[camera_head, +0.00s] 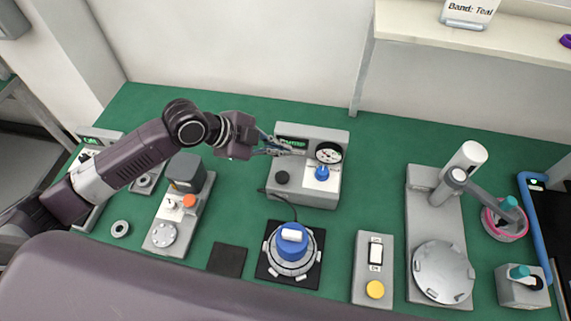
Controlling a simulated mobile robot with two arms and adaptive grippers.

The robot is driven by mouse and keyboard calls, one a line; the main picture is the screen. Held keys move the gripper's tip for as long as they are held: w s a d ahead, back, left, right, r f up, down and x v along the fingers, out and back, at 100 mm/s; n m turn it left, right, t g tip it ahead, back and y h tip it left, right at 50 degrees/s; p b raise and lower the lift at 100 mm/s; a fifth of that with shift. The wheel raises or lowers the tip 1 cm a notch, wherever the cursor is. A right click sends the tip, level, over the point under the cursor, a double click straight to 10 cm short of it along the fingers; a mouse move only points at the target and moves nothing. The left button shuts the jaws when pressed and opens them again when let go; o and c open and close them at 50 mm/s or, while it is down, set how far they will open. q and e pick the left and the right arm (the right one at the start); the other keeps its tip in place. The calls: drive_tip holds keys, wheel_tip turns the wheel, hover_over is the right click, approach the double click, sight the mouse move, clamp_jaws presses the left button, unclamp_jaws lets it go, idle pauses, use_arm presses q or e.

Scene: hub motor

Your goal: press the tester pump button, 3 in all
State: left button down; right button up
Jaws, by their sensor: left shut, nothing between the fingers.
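The grey tester (312,194) stands at the back middle of the green bench. My left gripper (290,150) is shut and empty. Its fingertips point right, in front of the display and above the dark button in the picture. I cannot tell whether they touch the tester. My right gripper is out of view.
A hub motor (291,263) with a blue top sits on a black mat in front of the tester. Right are a switch box with a yellow button (375,289) and a lever press (441,272). Left is a fixture with an orange knob (189,201). A shelf (420,30) overhangs the back right.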

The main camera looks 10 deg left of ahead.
sight(280, 178)
use_arm(q)
drive_tip(key=f+b, duration=0.4)
drive_tip(key=f, duration=0.1)
drive_tip(key=f+b, duration=0.3)
drive_tip(key=shift+s+a, duration=0.25)
drive_tip(key=shift+s, duration=0.1)
drive_tip(key=shift+f+b, duration=0.3)
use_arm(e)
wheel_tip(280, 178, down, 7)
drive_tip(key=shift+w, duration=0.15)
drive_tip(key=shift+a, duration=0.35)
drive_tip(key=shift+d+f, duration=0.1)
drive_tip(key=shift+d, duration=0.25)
